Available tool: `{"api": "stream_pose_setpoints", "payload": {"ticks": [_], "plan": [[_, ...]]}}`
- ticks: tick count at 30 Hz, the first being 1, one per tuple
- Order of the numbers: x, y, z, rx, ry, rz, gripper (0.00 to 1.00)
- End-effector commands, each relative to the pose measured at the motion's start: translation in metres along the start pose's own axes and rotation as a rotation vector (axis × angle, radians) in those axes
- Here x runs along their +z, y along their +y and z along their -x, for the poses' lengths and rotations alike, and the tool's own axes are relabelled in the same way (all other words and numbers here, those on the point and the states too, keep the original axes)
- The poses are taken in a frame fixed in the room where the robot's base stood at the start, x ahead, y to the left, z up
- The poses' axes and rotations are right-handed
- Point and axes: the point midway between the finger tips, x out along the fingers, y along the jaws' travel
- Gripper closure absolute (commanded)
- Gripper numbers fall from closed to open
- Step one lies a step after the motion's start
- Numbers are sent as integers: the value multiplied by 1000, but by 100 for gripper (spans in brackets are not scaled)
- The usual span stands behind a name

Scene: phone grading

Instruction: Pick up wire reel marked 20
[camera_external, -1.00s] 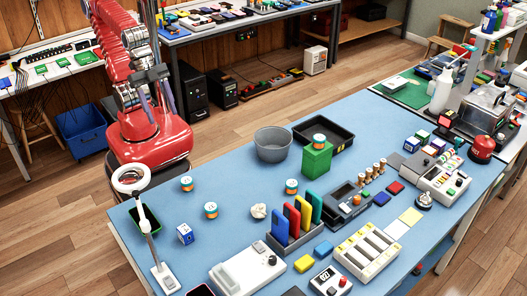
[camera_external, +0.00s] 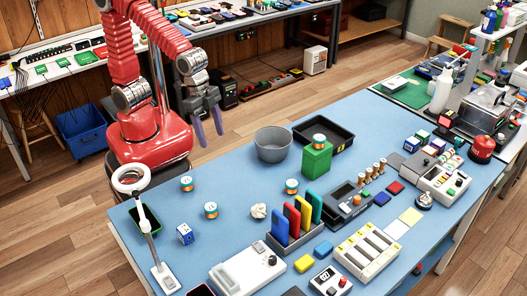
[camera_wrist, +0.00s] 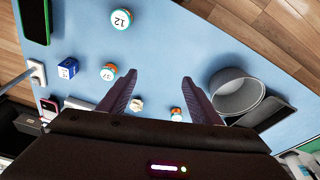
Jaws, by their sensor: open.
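Several orange-and-teal wire reels with white tops are in view. One reel (camera_external: 187,183) is at the table's left; a reel marked 12 (camera_wrist: 121,19) shows at the top of the wrist view. A second reel (camera_external: 210,209) stands closer to the front; a reel with an unclear number (camera_wrist: 108,71) shows in the wrist view. A third reel (camera_external: 291,186) stands near mid-table, partly hidden in the wrist view (camera_wrist: 176,114). A fourth reel (camera_external: 319,139) sits on a green block (camera_external: 316,160). I cannot read a 20 on any.
A grey bowl (camera_external: 272,146) and black tray (camera_external: 338,133) stand at the back. Upright coloured phones (camera_external: 293,218) stand in a rack.

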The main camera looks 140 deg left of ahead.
Motion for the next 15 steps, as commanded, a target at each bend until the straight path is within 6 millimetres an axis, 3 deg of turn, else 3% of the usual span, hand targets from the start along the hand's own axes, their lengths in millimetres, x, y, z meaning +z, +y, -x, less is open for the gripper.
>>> {"api": "stream_pose_setpoints", "payload": {"ticks": [15], "plan": [[-101, -63, -79, -19, 18, 102, 42]]}}
